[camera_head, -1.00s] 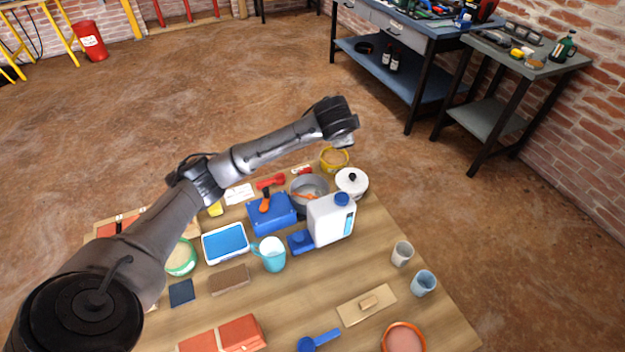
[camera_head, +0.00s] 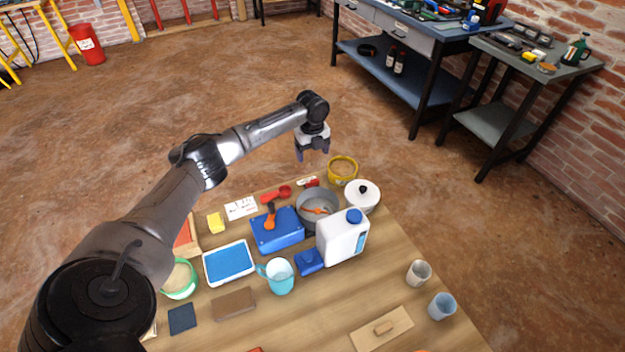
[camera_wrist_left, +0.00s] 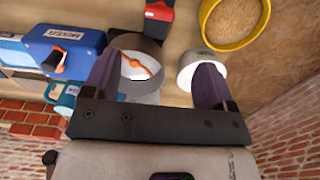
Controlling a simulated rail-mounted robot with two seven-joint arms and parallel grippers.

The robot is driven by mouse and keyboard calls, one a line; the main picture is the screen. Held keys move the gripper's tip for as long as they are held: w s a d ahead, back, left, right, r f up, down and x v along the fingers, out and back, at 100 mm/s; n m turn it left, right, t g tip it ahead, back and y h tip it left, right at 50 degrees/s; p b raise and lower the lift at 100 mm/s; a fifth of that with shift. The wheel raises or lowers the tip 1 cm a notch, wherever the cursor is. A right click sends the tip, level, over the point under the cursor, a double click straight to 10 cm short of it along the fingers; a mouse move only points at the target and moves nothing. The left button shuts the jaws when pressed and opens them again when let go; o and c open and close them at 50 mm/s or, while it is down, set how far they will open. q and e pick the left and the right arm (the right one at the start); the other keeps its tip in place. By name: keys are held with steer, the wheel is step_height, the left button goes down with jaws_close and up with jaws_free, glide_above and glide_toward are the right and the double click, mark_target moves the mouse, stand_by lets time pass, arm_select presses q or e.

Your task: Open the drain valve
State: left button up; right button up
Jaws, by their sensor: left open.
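No part is plainly marked as a drain valve. A blue mixer box (camera_head: 278,232) with an orange and black piece (camera_head: 270,217) on top sits toward the table's far side. It also shows in the left wrist view (camera_wrist_left: 65,38), labelled MIXER. Beside it is a round grey pot (camera_head: 318,222) with an orange part (camera_head: 318,210) inside; in the wrist view this orange part (camera_wrist_left: 135,66) shows between my fingers. My left gripper (camera_head: 312,153) is open and empty, pointing down above the table's far edge. It also shows in the wrist view (camera_wrist_left: 155,72). My right gripper is out of view.
Close by stand a white jug (camera_head: 342,240) with a blue cap, a white lidded pot (camera_head: 362,198) and a yellow tub (camera_head: 342,168). A teal pitcher (camera_head: 281,278), a blue tray (camera_head: 229,263) and two cups (camera_head: 418,272) are nearer. Workbenches (camera_head: 408,80) stand behind, across open floor.

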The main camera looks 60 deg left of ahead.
mark_target(312, 180)
arm_select(q)
step_height(312, 180, down, 13)
steer(key=b, duration=0.5)
steer(key=shift+d+f, duration=0.1)
steer(key=shift+f, duration=0.1)
steer(key=shift+c, duration=0.4)
